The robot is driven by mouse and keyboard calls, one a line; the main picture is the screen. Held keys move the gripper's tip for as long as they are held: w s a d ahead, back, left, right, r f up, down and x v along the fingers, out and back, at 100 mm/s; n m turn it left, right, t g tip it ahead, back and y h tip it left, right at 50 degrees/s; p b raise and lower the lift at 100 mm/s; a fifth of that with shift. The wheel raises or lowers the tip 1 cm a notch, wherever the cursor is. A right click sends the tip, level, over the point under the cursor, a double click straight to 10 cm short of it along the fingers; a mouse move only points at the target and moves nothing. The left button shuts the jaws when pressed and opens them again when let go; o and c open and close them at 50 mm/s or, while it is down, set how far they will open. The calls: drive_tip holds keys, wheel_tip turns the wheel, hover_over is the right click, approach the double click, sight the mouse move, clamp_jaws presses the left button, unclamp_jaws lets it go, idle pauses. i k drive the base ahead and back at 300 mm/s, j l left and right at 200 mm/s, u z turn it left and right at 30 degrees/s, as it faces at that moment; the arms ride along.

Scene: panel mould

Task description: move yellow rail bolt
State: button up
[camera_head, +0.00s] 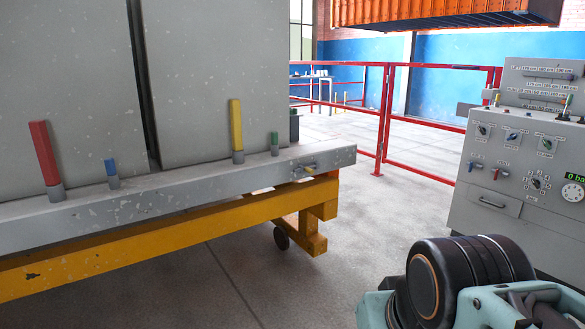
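A grey rail (110,207) runs along the front of the grey panels. A tall yellow bar (236,125) stands upright in a grey socket on the rail, right of the panel gap. A small yellow piece (309,168) sits on the front face of the rail near its right end. I cannot tell which of the two is called the rail bolt. My arm shows at the bottom right, well apart from the rail. My gripper is not in view.
A red bar (43,152), a short blue one (110,167) and a short green one (274,139) also stand on the rail. A yellow beam (150,240) lies below. A control cabinet (475,220) stands right; the floor between is clear.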

sight(308, 169)
drive_tip(key=i+j, duration=0.1)
drive_tip(key=i, duration=0.45)
drive_tip(key=i+j+z, duration=0.1)
drive_tip(key=i, duration=0.45)
